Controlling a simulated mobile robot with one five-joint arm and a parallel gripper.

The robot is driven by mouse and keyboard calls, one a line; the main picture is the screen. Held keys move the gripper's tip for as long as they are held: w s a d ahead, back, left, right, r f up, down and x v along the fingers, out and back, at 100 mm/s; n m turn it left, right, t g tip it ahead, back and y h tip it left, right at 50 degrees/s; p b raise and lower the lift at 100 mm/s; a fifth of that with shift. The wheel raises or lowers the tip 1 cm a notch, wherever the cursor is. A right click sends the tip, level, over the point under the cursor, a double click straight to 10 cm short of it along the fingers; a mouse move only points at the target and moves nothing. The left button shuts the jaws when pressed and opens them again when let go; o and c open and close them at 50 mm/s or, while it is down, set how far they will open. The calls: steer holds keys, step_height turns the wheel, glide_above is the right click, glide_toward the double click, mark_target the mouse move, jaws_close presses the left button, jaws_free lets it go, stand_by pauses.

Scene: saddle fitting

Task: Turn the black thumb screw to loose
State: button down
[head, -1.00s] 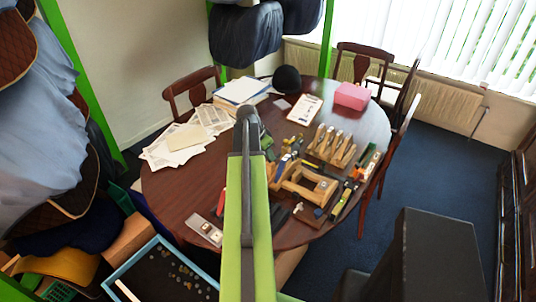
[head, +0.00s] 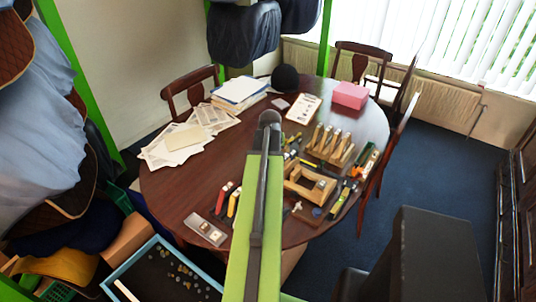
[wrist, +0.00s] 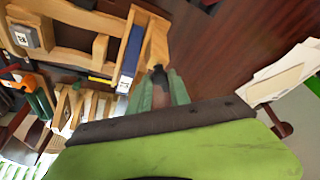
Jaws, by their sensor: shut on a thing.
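My gripper (wrist: 161,88) shows in the wrist view, its two pale green fingers close together. A small black piece, which looks like the black thumb screw (wrist: 158,74), sits at the fingertips and the fingers are shut on it. Most of it is hidden between them, so its turn cannot be told. It lies beside a wooden fixture (wrist: 70,15) with a blue strip (wrist: 131,48). In the head view a wooden frame (head: 322,189) stands on the table to the right of my arm. My gripper is hidden behind my arm there.
The round table (head: 190,185) also holds a wooden rack of tools (head: 335,150), red and yellow tools (head: 228,195), papers (head: 175,148), a pink box (head: 350,95) and a dark round object (head: 285,77). Chairs stand around it.

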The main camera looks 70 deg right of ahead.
steer(key=n, duration=0.1)
steer(key=n+t+y, duration=0.1)
steer(key=n, duration=0.3)
steer(key=shift+s+d+t, duration=0.2)
steer(key=shift+d+t, duration=0.05)
steer(key=shift+t, duration=0.15)
steer(key=shift+n+t+y, duration=0.3)
steer(key=shift+n+y, duration=0.5)
steer(key=shift+n, duration=1.3)
steer(key=c, duration=1.2)
jaws_free()
steer(key=shift+r, duration=0.1)
